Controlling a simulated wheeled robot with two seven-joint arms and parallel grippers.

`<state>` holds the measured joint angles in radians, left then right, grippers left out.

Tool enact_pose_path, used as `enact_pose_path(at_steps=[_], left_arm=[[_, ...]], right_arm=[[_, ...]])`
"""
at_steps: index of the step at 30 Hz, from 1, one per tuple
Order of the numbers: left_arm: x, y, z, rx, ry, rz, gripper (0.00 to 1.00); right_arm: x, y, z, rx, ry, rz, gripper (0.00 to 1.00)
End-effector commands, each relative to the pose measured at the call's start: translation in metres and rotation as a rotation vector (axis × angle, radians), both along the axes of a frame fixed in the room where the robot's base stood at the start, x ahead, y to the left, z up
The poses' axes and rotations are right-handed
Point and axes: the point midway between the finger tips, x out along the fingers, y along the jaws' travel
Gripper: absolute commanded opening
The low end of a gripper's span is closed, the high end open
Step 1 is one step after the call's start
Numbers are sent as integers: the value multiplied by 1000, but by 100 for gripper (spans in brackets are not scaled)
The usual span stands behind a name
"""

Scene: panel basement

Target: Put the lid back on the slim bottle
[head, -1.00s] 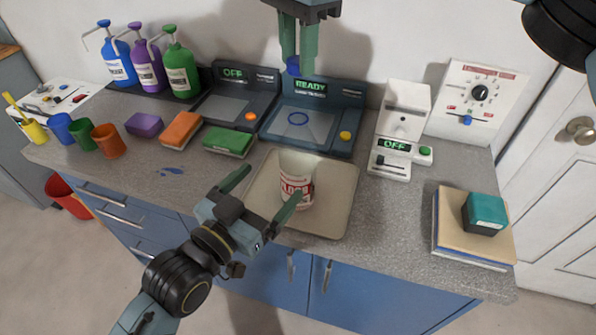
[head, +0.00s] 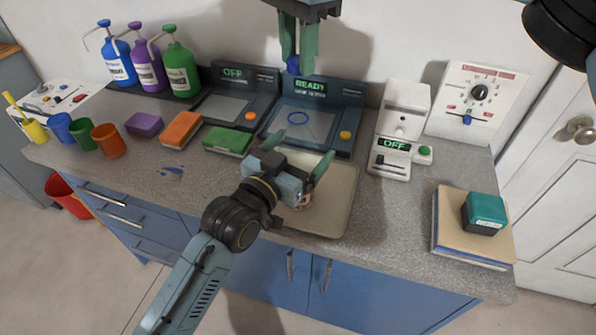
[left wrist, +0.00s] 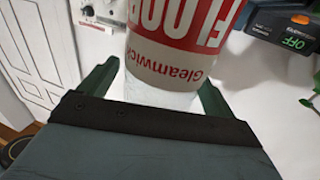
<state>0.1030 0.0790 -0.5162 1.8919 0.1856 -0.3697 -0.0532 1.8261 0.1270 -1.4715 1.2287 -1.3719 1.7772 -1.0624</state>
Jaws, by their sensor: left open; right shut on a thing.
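A white bottle (head: 304,200) with a red "FLOOR" label stands on the beige tray (head: 338,212). My left arm hides most of it in the head view. In the left wrist view the bottle (left wrist: 180,45) fills the upper middle, between the two green fingers. My left gripper (head: 299,153) is open around the bottle; I cannot tell whether a finger touches it. My right gripper (head: 293,62) is shut on a small blue thing (head: 293,67), possibly the lid, high above the back of the counter.
Behind the tray stand a panel reading READY (head: 312,118) and one reading OFF (head: 235,100). A white device (head: 400,120) is to the right. Sponges (head: 181,128), cups (head: 108,140) and pump bottles (head: 181,72) are at left. A teal box (head: 485,212) lies at right.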

Motion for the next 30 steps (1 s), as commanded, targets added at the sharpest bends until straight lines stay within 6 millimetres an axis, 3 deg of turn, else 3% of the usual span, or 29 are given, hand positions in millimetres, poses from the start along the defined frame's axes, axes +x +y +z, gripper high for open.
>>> enact_pose_path(at_steps=[2,17,22,30], left_arm=[[0,0,0,0,0,0,88],[0,0,0,1,1,0,24],[0,0,0,1,1,0,24],[0,0,0,1,1,0,24]], right_arm=[[0,0,0,0,0,0,10],[0,0,0,0,0,0,10],[0,0,-9,-1,2,1,10],[-1,1,-47,0,1,0,10]])
